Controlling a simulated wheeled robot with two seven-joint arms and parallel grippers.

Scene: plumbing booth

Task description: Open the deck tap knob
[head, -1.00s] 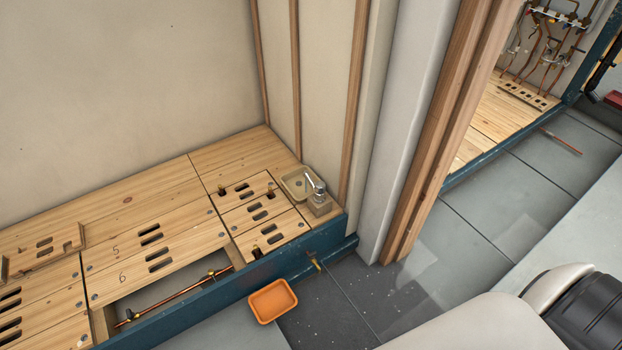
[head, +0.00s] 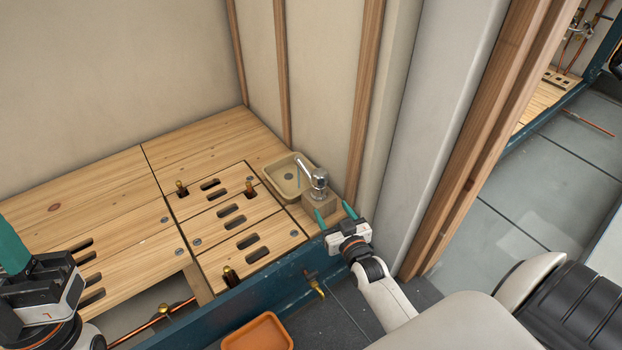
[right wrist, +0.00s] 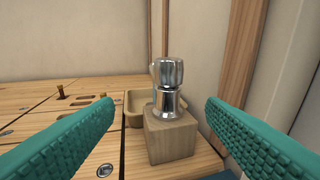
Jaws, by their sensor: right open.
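The deck tap (head: 306,168) is chrome and stands upright on a small wooden block (head: 320,205) at the right corner of the wooden deck. Its knob (head: 319,179) is a ribbed chrome cap on top; it also shows in the right wrist view (right wrist: 168,72). My right gripper (head: 333,214) is open and empty, its teal fingers in front of the block. In the right wrist view the knob stands between and beyond the two fingers, apart from both. My left gripper (head: 15,250) is at the lower left edge; its fingertips are cut off or hidden.
A tan basin (head: 287,178) sits beside the tap. Wooden studs (head: 366,90) and the wall rise close behind and to the right. An orange tray (head: 258,332) lies on the floor below the blue beam (head: 262,292). Capped copper stubs (head: 181,188) stick up from the deck.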

